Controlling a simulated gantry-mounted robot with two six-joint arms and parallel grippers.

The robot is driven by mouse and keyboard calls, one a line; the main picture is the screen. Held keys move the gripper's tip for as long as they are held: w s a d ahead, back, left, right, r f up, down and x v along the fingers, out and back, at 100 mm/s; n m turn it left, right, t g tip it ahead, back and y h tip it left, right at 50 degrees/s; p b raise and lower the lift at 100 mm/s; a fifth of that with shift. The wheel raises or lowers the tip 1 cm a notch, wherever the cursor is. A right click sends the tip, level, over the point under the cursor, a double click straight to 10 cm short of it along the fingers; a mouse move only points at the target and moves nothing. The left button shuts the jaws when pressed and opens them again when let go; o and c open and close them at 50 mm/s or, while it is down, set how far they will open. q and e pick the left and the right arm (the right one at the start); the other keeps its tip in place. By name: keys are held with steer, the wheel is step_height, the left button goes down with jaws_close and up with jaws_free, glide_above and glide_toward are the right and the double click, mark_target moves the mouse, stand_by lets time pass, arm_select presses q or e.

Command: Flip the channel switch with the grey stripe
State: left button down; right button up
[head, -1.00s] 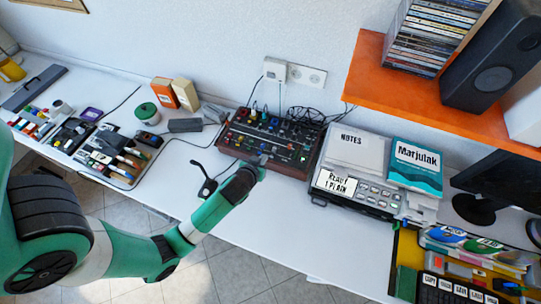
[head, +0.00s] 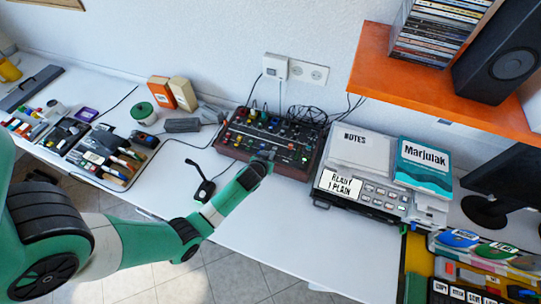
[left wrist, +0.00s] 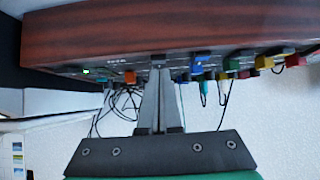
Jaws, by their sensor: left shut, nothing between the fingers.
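The mixer (head: 292,171) is a dark panel in a brown wooden case, with several coloured knobs and switches, by the wall in the head view. My left gripper (head: 266,156) is shut and empty at its front edge. In the left wrist view the shut fingertips (left wrist: 158,64) are close to the panel, below the wooden case (left wrist: 150,36); contact cannot be told. An orange cap (left wrist: 129,77) is left of the tips, a blue cap (left wrist: 198,64) right. A green light (left wrist: 87,72) glows farther left. I cannot make out the grey stripe. My right gripper is out of view.
An orange shelf (head: 440,90) overhangs at upper right. The white table (head: 270,232) is clear in front.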

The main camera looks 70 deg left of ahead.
arm_select(q)
steer(key=shift+f, duration=0.1)
steer(key=shift+w+a+f+b, duration=0.1)
steer(key=shift+f+b, duration=0.25)
steer(key=shift+b, duration=0.2)
steer(key=shift+r, duration=0.2)
steer(key=shift+w+a, duration=0.15)
steer(key=shift+w+a+r, duration=0.3)
steer(key=shift+w+a, duration=0.1)
steer(key=shift+a, duration=0.05)
steer(key=shift+r, duration=0.1)
